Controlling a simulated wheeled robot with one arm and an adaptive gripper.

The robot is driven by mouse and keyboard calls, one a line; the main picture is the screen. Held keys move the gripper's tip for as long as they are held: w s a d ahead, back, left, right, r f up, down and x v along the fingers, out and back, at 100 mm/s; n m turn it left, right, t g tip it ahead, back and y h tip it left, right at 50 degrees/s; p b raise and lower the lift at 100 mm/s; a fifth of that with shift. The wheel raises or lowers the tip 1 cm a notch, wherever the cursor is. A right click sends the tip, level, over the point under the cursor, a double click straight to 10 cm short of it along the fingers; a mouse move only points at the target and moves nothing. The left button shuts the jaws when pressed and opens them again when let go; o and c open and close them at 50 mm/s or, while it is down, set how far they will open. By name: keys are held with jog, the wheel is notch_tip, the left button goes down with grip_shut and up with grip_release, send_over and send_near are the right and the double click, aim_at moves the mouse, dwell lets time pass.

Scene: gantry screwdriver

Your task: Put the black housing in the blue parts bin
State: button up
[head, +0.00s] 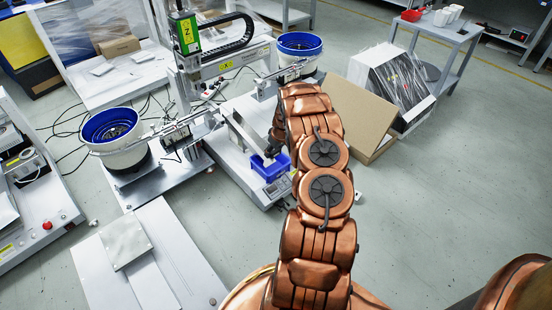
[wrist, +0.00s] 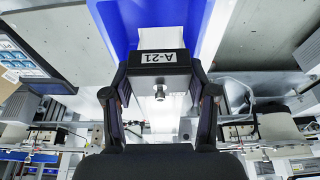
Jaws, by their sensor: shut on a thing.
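The black housing (wrist: 152,77), with a white A-21 label on it, is between the two fingers of my gripper (wrist: 160,74) in the wrist view. My gripper is shut on its sides. Blue walls of the blue parts bin (wrist: 119,27) show just beyond the housing. In the head view the bin (head: 262,168) sits on the white machine base, and my gripper (head: 271,152) is at its upper edge. My arm hides part of the bin there. I cannot tell the housing's height over the bin, and the housing is not clear in the head view.
The gantry with its green screwdriver unit (head: 185,32) stands behind the bin. Blue-rimmed bowl feeders stand to the left (head: 112,128) and behind (head: 298,45). A cardboard box (head: 358,110) is to the right of my arm.

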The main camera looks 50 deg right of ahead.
aim_at(277, 155)
jog(key=shift+s+d+f, duration=0.25)
jog(key=shift+d+f, duration=0.15)
jog(key=shift+f, duration=0.3)
jog(key=shift+f+b, duration=1.55)
jog(key=shift+f, duration=0.25)
jog(key=shift+f+p, duration=0.35)
jog(key=shift+f, duration=0.45)
jog(key=o, duration=1.3)
jog(key=shift+c, duration=0.2)
jog(key=shift+r, duration=0.1)
jog(key=v, duration=1.2)
